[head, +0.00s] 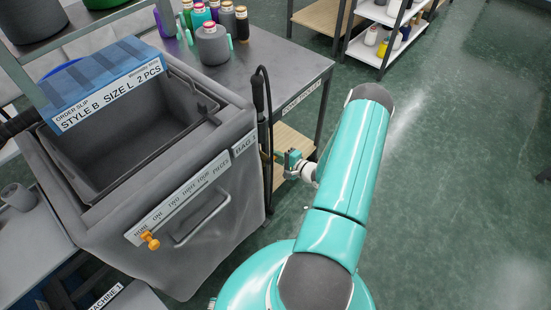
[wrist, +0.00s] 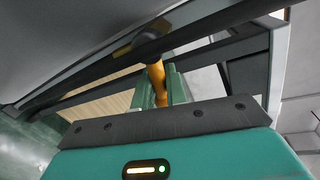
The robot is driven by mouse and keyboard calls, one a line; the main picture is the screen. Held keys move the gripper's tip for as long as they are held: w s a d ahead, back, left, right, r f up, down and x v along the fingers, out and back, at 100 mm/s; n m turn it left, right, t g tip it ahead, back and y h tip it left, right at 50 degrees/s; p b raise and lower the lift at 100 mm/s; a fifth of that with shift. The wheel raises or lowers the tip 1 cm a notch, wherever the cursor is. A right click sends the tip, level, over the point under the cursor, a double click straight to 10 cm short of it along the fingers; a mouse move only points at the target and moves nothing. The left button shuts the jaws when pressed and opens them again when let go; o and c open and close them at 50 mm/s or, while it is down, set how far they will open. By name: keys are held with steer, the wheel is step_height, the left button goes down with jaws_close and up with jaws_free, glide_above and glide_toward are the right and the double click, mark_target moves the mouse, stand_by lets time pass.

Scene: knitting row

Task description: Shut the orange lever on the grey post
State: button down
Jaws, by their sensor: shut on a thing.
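The orange lever (wrist: 157,76) stands between the two green fingers of my gripper (wrist: 160,92) in the wrist view. The fingers are shut on it. Its far end meets a dark fitting at a long dark grey bar (wrist: 210,27), which seems to be the post. In the head view my gripper (head: 291,160) is beside a dark upright post (head: 259,95) between the grey bin and the table. The lever is too small or hidden to make out there, so its angle to the post is unclear.
A grey bin (head: 215,225) with an order slip (head: 110,95) and an orange knob (head: 150,240) on its front stands left of my gripper. A grey table (head: 290,65) holds bottles and cones of thread. Green floor (head: 450,180) to the right is clear.

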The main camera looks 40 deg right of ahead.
steer(key=shift+d+r+n+h, duration=0.1)
steer(key=shift+r+n+h, duration=0.4)
steer(key=shift+n, duration=0.6)
steer(key=c, duration=1.8)
jaws_free()
steer(key=shift+o, duration=0.2)
steer(key=shift+s, duration=0.1)
steer(key=v, duration=1.3)
steer(key=shift+s, duration=0.3)
steer(key=shift+d+r, duration=0.1)
